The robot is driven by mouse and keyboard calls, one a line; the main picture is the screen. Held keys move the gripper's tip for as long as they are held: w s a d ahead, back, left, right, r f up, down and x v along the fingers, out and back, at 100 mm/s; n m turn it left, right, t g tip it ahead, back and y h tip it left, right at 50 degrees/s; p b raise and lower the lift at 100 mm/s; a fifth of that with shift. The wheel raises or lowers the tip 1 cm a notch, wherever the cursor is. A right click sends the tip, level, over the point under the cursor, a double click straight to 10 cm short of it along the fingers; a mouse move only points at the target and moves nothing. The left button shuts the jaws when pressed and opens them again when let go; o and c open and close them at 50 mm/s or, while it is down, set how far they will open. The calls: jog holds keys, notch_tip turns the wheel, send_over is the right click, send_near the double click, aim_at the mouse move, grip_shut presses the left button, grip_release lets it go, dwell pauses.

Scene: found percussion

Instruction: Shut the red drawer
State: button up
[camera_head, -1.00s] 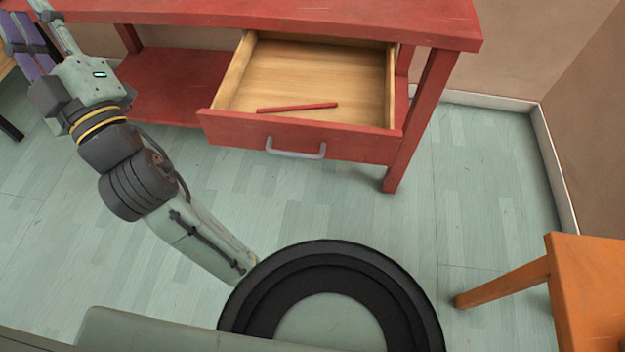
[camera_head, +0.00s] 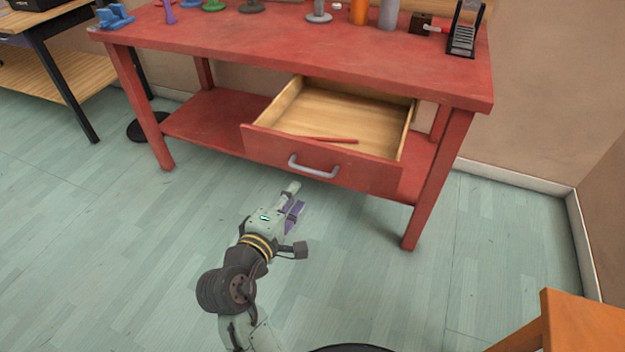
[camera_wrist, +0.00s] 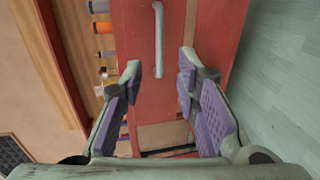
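The red drawer (camera_head: 345,171) stands pulled out below the top of the red table, so its wooden inside (camera_head: 345,112) shows. A thin red stick (camera_head: 330,139) lies in it. The grey bar handle (camera_head: 313,168) is on the drawer front. My gripper (camera_head: 296,203) is in front of and below the drawer front, apart from it. In the wrist view, the purple-padded fingers of my gripper (camera_wrist: 160,64) are spread wide with nothing between them. The drawer front (camera_wrist: 150,101) and the handle (camera_wrist: 158,42) show beyond the fingertips.
The red table (camera_head: 420,72) carries several objects along its back, among them an orange cylinder (camera_head: 360,12) and a black holder (camera_head: 464,38). Its front right leg (camera_head: 432,190) stands right of the drawer. An orange table (camera_head: 585,320) is at lower right. The floor before the drawer is clear.

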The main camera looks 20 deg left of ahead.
jog(key=p+x, duration=0.1)
jog(key=x, duration=0.9)
jog(key=shift+w, duration=0.25)
jog(key=shift+a, duration=0.1)
grip_shut()
dwell(0.3)
